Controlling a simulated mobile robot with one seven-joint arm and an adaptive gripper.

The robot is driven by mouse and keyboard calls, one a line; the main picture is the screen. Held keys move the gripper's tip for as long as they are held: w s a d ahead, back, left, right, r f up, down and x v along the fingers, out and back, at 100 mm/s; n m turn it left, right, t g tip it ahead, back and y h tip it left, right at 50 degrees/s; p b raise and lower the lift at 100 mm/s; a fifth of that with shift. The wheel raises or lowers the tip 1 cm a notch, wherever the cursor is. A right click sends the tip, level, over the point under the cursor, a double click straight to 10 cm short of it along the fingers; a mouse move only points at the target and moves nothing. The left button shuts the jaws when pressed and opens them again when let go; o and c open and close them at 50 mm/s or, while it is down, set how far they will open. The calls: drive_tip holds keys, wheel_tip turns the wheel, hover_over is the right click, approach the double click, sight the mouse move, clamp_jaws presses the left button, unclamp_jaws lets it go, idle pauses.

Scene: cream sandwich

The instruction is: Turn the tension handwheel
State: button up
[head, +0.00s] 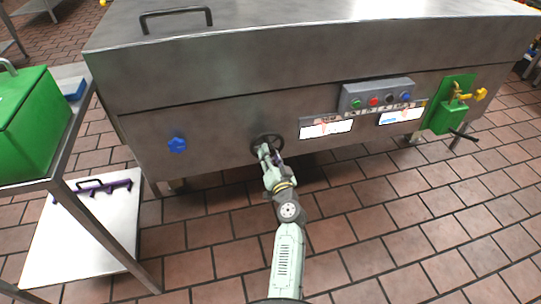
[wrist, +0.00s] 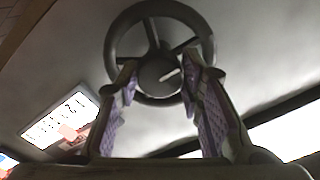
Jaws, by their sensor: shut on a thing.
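The tension handwheel (head: 267,139) is a dark spoked wheel on the front of the big steel machine (head: 220,120). In the wrist view the handwheel (wrist: 152,30) fills the upper middle, with its hub and a pale mark between my fingers. My gripper (head: 266,152) is at the wheel, its arm reaching up from below in the head view. In the wrist view my gripper (wrist: 161,78) has its two purple-padded fingers spread on either side of the hub, shut on the wheel. The exact contact points are partly hidden by the fingers.
A blue knob (head: 177,145) is left of the wheel. A button box (head: 377,95) and labels (head: 327,128) are to its right, with a green valve unit (head: 443,117) farther right. A green bin (head: 30,125) stands on a rack at left. Tiled floor in front is open.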

drive_tip(key=o, duration=1.2)
drive_tip(key=shift+c, duration=0.2)
drive_tip(key=v, duration=1.2)
